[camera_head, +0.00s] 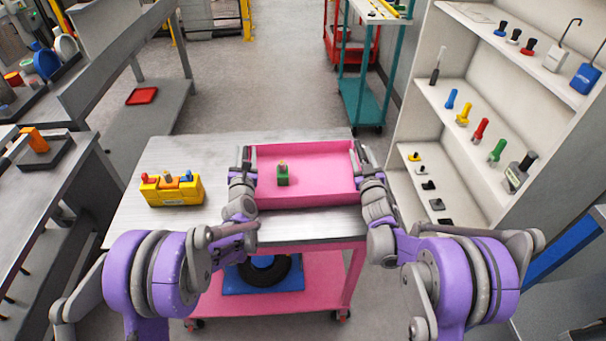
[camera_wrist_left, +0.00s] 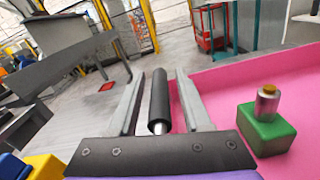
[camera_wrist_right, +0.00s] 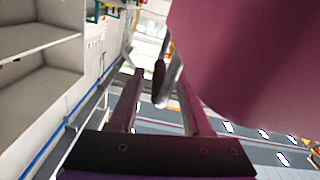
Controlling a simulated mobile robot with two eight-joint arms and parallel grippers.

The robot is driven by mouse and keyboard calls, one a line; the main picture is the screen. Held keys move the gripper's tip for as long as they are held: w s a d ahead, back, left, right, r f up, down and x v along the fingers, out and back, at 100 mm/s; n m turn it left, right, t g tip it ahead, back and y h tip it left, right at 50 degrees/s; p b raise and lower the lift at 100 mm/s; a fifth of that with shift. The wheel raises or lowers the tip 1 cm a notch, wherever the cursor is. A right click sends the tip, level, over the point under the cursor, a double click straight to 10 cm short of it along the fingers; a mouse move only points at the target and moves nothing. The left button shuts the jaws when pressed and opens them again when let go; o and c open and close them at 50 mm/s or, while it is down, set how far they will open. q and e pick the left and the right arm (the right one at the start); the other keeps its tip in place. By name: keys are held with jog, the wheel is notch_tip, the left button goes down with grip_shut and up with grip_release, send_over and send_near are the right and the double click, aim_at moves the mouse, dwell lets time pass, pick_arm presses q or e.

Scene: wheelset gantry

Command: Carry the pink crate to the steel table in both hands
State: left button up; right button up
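The pink crate (camera_head: 308,176) is open-topped and sits level over the grey top of a pink-framed cart (camera_head: 150,225). A green block with a metal cylinder (camera_head: 283,176) stands inside it; the left wrist view shows it too (camera_wrist_left: 265,125). My left gripper (camera_head: 243,172) is at the crate's left side, its fingers apart on either side of a black bar handle (camera_wrist_left: 159,98). My right gripper (camera_head: 362,172) is at the right side, fingers also apart, with a dark handle (camera_wrist_right: 159,78) between them. A grey metal-looking table (camera_head: 32,215) stands at the left.
A yellow holder with coloured pieces (camera_head: 172,190) is on the cart top, left of the crate. Shelving with tools (camera_head: 480,110) stands close on the right. A teal cart (camera_head: 365,100) is behind. Floor (camera_head: 250,90) beyond the cart is clear.

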pick_arm(q)
grip_shut()
pick_arm(e)
grip_shut()
dwell(0.9)
